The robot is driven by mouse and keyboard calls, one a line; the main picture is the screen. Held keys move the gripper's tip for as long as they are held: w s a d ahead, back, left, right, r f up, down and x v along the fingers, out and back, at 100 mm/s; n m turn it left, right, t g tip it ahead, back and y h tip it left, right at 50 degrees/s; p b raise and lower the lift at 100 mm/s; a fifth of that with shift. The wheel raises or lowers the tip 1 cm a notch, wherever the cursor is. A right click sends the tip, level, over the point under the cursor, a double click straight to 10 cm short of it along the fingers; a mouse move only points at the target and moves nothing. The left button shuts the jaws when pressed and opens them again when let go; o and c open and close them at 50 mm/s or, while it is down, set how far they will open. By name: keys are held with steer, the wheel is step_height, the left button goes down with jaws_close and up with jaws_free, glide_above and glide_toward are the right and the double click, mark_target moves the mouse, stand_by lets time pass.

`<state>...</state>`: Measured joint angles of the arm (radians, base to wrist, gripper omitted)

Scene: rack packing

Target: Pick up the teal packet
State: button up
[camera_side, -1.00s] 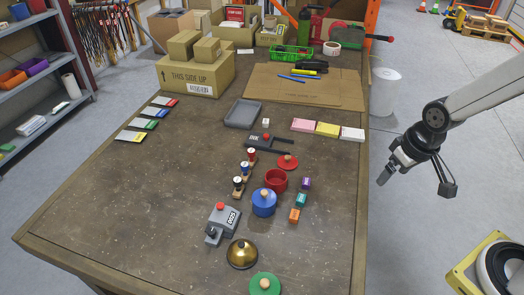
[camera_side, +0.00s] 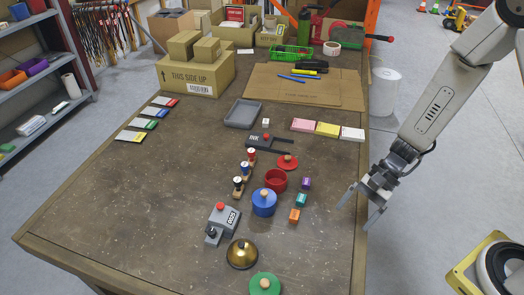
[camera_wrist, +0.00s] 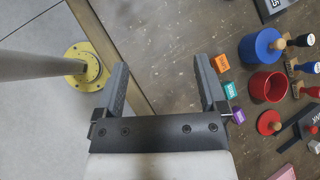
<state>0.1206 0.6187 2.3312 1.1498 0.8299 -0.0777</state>
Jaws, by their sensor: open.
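The teal packet (camera_side: 301,200) is a small block with a printed label, lying on the table between the purple packet (camera_side: 306,183) and the orange packet (camera_side: 295,215). It also shows in the wrist view (camera_wrist: 230,90), just right of my right finger. My gripper (camera_side: 359,206) is open and empty, above the table's right edge and to the right of the packets. It also shows in the wrist view (camera_wrist: 160,85), its fingers wide apart, with the table edge and floor between them.
A blue pot (camera_side: 264,204) and a red pot (camera_side: 276,181) stand just left of the packets. A red lid (camera_side: 288,161) lies behind them. A brass bell (camera_side: 242,254) and a green lid (camera_side: 265,284) lie nearer the front. The table's front right is bare.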

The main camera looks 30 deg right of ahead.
steer(key=w+f+m+t+y, duration=0.3)
steer(key=w+f+m+t, duration=0.15)
steer(key=w+m, duration=0.2)
steer(key=m+t+h, duration=0.3)
steer(key=m+t, duration=0.3)
steer(key=m, duration=0.2)
glide_toward(305, 198)
steer(key=shift+a+f, duration=0.15)
steer(key=shift+a, duration=0.35)
steer(key=shift+a+f, duration=0.15)
steer(key=shift+a, duration=0.3)
steer(key=shift+w+d+f+m+t, duration=0.15)
steer(key=shift+d+f+m+t, duration=0.1)
steer(key=shift+d+m+t, duration=0.15)
steer(key=shift+a, duration=0.15)
steer(key=shift+x, duration=1.3)
steer(key=shift+x, duration=2.55)
steer(key=shift+w, duration=0.1)
